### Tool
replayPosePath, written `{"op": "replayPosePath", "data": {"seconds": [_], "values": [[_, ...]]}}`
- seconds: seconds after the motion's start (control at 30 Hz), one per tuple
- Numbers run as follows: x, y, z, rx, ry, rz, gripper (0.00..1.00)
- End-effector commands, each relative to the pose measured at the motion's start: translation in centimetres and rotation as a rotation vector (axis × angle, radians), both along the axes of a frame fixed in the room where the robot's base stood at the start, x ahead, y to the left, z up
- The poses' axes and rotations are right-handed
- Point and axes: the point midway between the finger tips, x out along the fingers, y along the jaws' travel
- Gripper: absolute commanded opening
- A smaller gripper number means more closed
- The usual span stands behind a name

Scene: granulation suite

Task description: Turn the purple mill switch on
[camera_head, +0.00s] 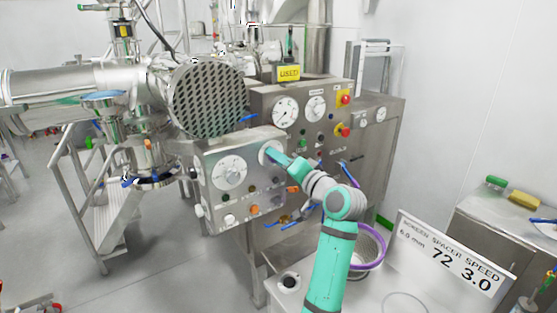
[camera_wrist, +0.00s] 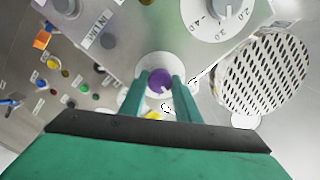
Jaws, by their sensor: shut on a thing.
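The purple mill switch (camera_wrist: 159,80) is a small round knob on a white round plate (camera_wrist: 149,68) in the wrist view. The two green fingers of my gripper (camera_wrist: 160,86) stand on either side of the knob and are shut on it. A pale mark shows on the knob's lower part, but its exact setting is hard to read. In the head view my gripper (camera_head: 275,154) reaches the upper right of the steel control box (camera_head: 212,163), and the switch is hidden there behind the fingers.
A white numbered dial (camera_wrist: 218,12) sits beside the switch. A round perforated plate (camera_wrist: 262,75) lies close by. Small coloured buttons and lamps (camera_head: 254,209) sit lower on the box.

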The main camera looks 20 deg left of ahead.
Motion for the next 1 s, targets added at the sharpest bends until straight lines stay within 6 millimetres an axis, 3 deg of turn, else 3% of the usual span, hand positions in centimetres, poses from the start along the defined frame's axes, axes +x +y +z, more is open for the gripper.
{"op": "replayPosePath", "data": {"seconds": [0.5,1.0], "values": [[0.00,-0.14,-0.10,0.280,0.360,-0.001,0.07],[0.05,-0.18,-0.16,0.407,0.525,-0.003,0.07]]}}
